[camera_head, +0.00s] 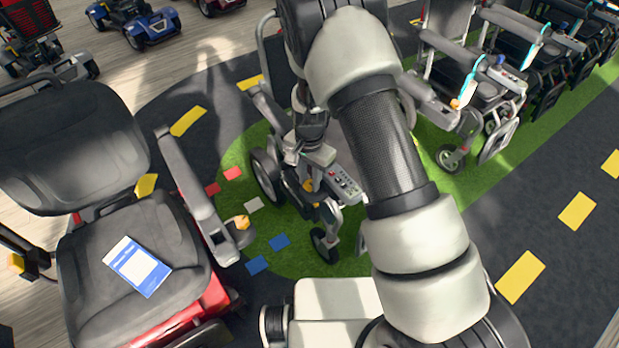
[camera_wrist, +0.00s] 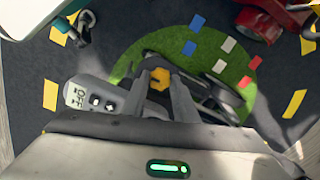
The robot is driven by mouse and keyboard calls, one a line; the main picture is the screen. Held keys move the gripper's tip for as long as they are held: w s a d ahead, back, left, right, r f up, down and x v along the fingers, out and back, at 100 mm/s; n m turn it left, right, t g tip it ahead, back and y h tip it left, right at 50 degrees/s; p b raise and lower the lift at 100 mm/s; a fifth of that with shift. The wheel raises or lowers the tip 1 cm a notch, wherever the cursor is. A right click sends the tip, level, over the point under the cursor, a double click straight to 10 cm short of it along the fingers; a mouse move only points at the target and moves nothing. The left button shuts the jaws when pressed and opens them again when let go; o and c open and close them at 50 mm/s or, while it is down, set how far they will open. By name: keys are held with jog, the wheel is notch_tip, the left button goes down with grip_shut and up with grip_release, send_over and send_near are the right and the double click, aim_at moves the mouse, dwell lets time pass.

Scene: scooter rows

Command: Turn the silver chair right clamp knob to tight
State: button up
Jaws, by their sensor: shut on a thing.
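The silver chair (camera_head: 262,165) stands in the middle of the green patch, partly hidden behind my arm. Its control panel (camera_head: 343,182) shows in the head view, and in the wrist view the panel (camera_wrist: 100,100) has a small screen reading OFF. A yellow clamp knob (camera_wrist: 158,79) sits between my gripper's two fingers (camera_wrist: 158,88) in the wrist view, just beside the panel. My gripper (camera_head: 309,160) is at the chair's armrest front and shut on this knob. The fingers cover the knob's sides, and I cannot read its turn angle.
A red scooter with a black seat (camera_head: 120,230) and a blue-white card (camera_head: 137,266) on it stands close on the left. Several grey wheelchairs (camera_head: 470,80) line the right back. Dark floor with yellow dashes (camera_head: 520,277) is free at the right.

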aim_at(310, 183)
jog(key=shift+m, duration=0.5)
jog(key=o, duration=0.8)
notch_tip(310, 183, up, 18)
jog(key=p, duration=0.3)
jog(key=shift+f, duration=0.25)
